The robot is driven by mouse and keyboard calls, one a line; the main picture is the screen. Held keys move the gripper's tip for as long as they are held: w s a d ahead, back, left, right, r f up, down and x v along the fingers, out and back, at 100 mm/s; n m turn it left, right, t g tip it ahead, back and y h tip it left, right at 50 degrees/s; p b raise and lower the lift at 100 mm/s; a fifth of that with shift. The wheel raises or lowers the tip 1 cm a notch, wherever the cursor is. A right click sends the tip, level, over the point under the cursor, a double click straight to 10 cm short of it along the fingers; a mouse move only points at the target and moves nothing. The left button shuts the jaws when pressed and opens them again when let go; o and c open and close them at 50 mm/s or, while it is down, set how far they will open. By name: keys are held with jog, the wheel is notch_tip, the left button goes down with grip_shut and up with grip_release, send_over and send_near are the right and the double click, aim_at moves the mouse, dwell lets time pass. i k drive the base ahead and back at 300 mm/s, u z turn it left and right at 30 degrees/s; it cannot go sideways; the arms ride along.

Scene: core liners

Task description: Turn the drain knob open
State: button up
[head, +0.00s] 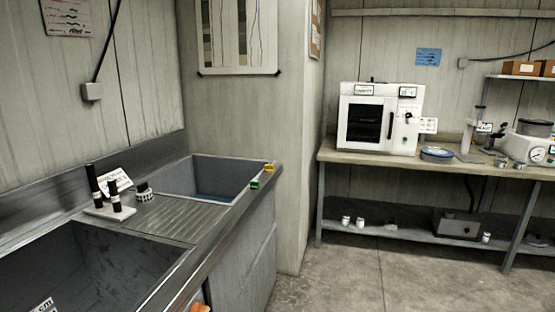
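A sink unit with two basins runs along the left. The near basin (75,275) is large and dark, and the far basin (200,180) holds some bluish water at its bottom. An orange part (200,308) shows at the bottom edge, by the front of the sink unit; it is mostly cut off, and I cannot tell if it is the drain knob. A small ribbed round thing (145,194) with a dark top sits on the ledge between the basins. My gripper is not in view.
Two dark upright cylinders (104,188) stand on a white base beside a label. Green (255,184) and yellow (268,168) pieces sit on the sink's front rim. A bench (455,168) bears a white oven (380,118). The concrete floor (350,280) between is clear.

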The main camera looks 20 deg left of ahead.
aim_at(268, 168)
jog(key=i, duration=1.05)
jog(key=u, duration=0.35)
jog(key=i, duration=0.8)
jog(key=z, duration=0.7)
jog(key=i, duration=0.65)
jog(key=u, duration=0.8)
jog(key=i, duration=0.9)
jog(key=u, duration=0.85)
